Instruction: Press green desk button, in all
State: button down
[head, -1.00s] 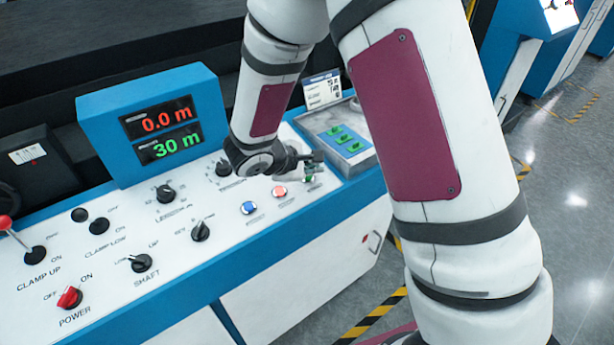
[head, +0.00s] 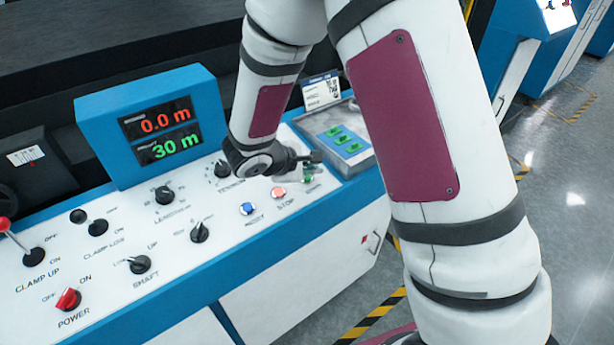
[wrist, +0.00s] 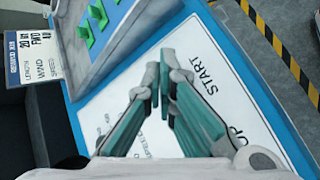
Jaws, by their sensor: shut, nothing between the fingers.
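The green button (head: 308,179) sits on the white desk panel, at the right end of a row with a red button (head: 279,192) and a blue button (head: 248,208). My gripper (head: 316,157) is shut and empty, just above and behind the green button in the head view. In the wrist view the fingertips (wrist: 155,80) are together over the white panel beside the START label (wrist: 196,72). The green button cannot be made out there. Whether the gripper touches the panel is unclear.
A grey tray (head: 318,118) with several green pieces lies just behind my gripper, with a small label card (head: 321,91) behind it. A display box (head: 150,85) reads 0.0 m and 30 m. Knobs and a red power switch (head: 69,298) fill the panel's left.

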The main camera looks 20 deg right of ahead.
jog(key=shift+f, duration=0.1)
dwell(0.3)
jog(key=shift+w+f+b, duration=0.1)
jog(key=shift+f+b, duration=0.25)
jog(key=shift+b, duration=0.1)
